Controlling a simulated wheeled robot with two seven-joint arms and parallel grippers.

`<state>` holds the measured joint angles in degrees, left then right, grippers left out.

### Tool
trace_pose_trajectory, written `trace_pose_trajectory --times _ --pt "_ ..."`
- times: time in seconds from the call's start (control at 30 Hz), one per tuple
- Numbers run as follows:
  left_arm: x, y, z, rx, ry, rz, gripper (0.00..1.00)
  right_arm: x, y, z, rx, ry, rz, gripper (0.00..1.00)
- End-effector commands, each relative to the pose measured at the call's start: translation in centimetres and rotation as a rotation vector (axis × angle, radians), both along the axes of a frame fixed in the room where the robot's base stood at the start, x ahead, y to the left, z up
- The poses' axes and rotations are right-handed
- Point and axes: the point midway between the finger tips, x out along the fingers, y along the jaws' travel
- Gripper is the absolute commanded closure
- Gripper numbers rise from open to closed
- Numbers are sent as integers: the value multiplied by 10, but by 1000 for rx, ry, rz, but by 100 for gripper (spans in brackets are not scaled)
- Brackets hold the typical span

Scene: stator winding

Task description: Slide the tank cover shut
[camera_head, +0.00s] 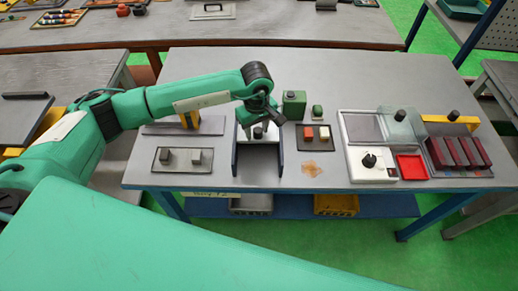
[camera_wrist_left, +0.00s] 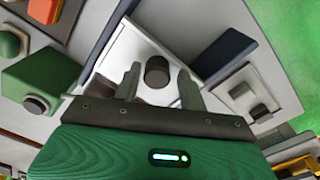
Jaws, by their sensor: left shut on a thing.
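The tank cover is a white plate with a dark round knob (camera_head: 258,133), between two dark side rails near the middle of the table. My left gripper (camera_head: 259,122) is above it, with its fingers down at the knob. In the left wrist view the white cover (camera_wrist_left: 125,50) lies under the fingers, and the dark knob (camera_wrist_left: 157,72) is between the two fingertips (camera_wrist_left: 159,82). The fingers are shut on the knob. In the head view the front part between the dark rails (camera_head: 280,158) shows a grey surface. My right gripper is not in view.
A green block (camera_head: 294,104) stands close to the right of the gripper. A dark tray with small blocks (camera_head: 182,160) lies at left. At right are a white plate with a black knob (camera_head: 358,175), a red tray (camera_head: 411,167) and several dark red blocks (camera_head: 440,153).

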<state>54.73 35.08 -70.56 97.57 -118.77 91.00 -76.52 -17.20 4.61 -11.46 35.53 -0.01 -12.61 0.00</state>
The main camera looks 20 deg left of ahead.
Motion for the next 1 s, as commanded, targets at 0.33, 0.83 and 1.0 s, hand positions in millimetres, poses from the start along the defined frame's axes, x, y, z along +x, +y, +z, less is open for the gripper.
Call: trace_pose_trajectory --times 0.33,0.83,1.0 --pt "10 1 -16 -4 16 -5 71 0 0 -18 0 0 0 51" --pt "34 7 -16 -3 17 -5 72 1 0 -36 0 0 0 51" --pt "35 7 -14 -4 18 -7 51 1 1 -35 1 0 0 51"
